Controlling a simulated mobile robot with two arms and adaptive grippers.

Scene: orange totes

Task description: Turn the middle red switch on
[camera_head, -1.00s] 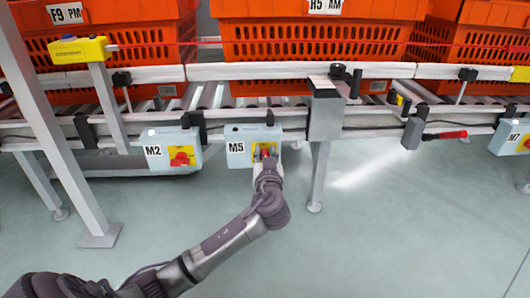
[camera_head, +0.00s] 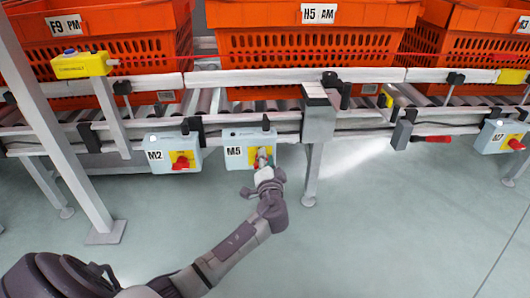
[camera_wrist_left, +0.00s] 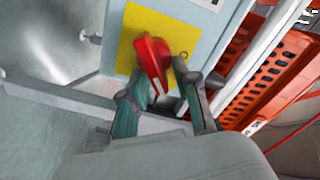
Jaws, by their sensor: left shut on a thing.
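The middle red switch sits on a yellow plate on the grey-blue box marked M5 (camera_head: 233,162). In the head view the switch is mostly hidden by my left gripper (camera_head: 263,160), which reaches up to the front of the box. In the left wrist view the red switch (camera_wrist_left: 151,56) shows clearly, its handle slanted against the yellow plate (camera_wrist_left: 129,40). The two fingers of the left gripper (camera_wrist_left: 162,82) are shut on its handle. My right gripper is in neither view.
Box M2 (camera_head: 160,154) with its red switch is left of M5; another switch box (camera_head: 492,138) is far right. A conveyor carries orange totes (camera_head: 310,50) behind. A metal leg (camera_head: 314,165) stands right of M5. The floor in front is clear.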

